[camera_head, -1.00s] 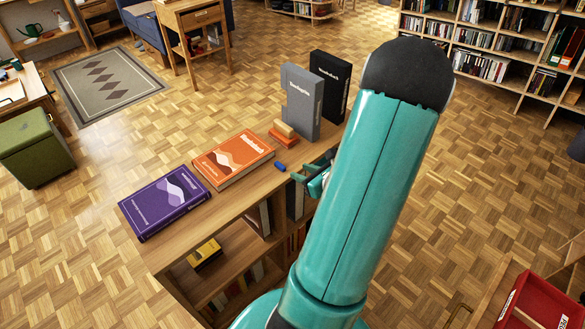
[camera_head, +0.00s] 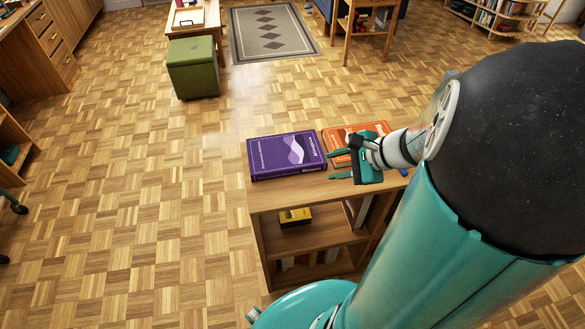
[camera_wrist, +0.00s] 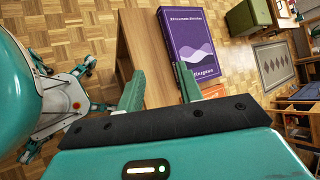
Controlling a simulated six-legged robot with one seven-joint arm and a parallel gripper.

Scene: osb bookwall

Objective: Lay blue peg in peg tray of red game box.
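The small blue peg (camera_head: 404,172) lies on the wooden shelf top, partly hidden behind my wrist in the head view. I cannot make it out in the wrist view. My gripper (camera_head: 333,165) is over the shelf top, in front of the orange book and to the left of the peg. In the wrist view its two fingers (camera_wrist: 158,88) are apart with only bare wood and floor between them. The red game box and its peg tray are not in view now.
A purple book (camera_head: 287,157) lies flat at the left end of the low bookcase (camera_head: 300,195), with an orange book (camera_head: 342,136) beside it. A yellow object (camera_head: 295,217) sits on a lower shelf. A green stool (camera_head: 193,68) stands beyond.

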